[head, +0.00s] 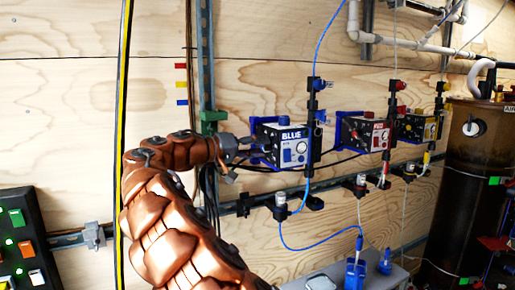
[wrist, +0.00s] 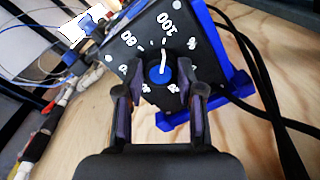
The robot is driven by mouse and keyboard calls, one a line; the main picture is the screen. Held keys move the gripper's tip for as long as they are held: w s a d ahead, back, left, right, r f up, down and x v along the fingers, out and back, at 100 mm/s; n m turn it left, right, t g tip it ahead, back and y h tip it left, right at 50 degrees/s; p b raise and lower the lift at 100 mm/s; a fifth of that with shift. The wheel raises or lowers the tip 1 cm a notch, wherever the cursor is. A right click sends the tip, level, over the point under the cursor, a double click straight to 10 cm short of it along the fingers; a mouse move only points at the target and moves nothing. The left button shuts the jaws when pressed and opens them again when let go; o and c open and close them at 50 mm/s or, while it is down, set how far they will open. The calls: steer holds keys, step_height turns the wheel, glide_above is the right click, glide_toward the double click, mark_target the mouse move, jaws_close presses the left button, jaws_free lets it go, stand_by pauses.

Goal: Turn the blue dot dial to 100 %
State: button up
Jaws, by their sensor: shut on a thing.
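The blue dot dial (wrist: 159,75) is on the dark side face of a control box, in the middle of the wrist view. Its white pointer line points up, close to the 100 mark and right of the 80 mark. My gripper (wrist: 161,68) has one finger on each side of the dial and is shut on it. In the head view, my gripper (head: 254,146) reaches the left side of the white box labelled BLUE (head: 291,148). The dial is hidden there.
A red-marked box (head: 366,135) and a yellow-marked box (head: 418,128) are mounted right of the BLUE box. Black cables (wrist: 262,75) run close beside the box. A blue tube (head: 320,45) rises above it. Plywood wall lies behind.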

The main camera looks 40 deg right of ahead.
steer(key=o, duration=1.1)
steer(key=shift+o, duration=0.2)
steer(key=v, duration=1.2)
